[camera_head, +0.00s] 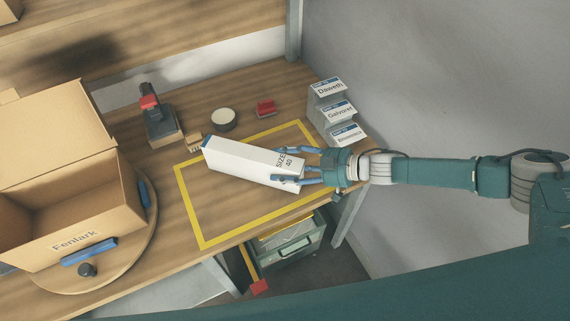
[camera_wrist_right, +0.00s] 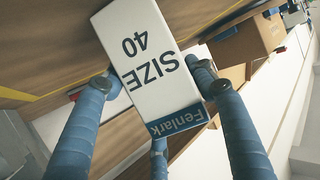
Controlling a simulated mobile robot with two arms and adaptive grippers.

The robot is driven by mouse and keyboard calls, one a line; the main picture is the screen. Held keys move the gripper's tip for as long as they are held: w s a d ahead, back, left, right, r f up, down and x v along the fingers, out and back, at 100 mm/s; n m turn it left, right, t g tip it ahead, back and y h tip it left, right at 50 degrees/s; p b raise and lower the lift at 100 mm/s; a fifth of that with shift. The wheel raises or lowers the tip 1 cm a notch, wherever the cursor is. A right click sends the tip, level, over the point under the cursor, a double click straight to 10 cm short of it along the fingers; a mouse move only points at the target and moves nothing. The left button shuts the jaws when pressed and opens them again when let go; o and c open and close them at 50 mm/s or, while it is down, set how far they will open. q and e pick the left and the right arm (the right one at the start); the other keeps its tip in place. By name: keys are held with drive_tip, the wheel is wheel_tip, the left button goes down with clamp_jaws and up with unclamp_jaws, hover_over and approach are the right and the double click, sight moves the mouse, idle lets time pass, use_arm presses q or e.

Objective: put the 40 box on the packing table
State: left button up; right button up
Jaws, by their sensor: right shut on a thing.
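The white box marked SIZE 40 (camera_head: 250,164) is over the yellow-outlined area of the wooden packing table (camera_head: 255,88) in the head view. My right gripper (camera_head: 304,166) is shut on the near end of the box. In the right wrist view the SIZE 40 box (camera_wrist_right: 150,60) sits between my blue fingers (camera_wrist_right: 155,95), with a blue Fenlark band on its edge. I cannot tell whether its underside touches the table. My left gripper is not in view.
An open Fenlark carton (camera_head: 75,240) stands on a round turntable (camera_head: 130,262) at left. A tape dispenser (camera_head: 160,125), a round tin (camera_head: 223,119), a red item (camera_head: 265,107) and labelled bins (camera_head: 338,110) line the back and right. A drawer unit (camera_head: 290,242) is below.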

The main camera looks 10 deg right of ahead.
drive_tip(key=o, duration=1.3)
drive_tip(key=shift+s+d+r, duration=0.1)
drive_tip(key=shift+s+d, duration=0.05)
drive_tip(key=shift+d, duration=0.15)
drive_tip(key=b+v, duration=0.1)
drive_tip(key=v, duration=1)
drive_tip(key=shift+s+d+r+b, duration=0.1)
drive_tip(key=shift+r+b, duration=0.1)
drive_tip(key=shift+b, duration=0.2)
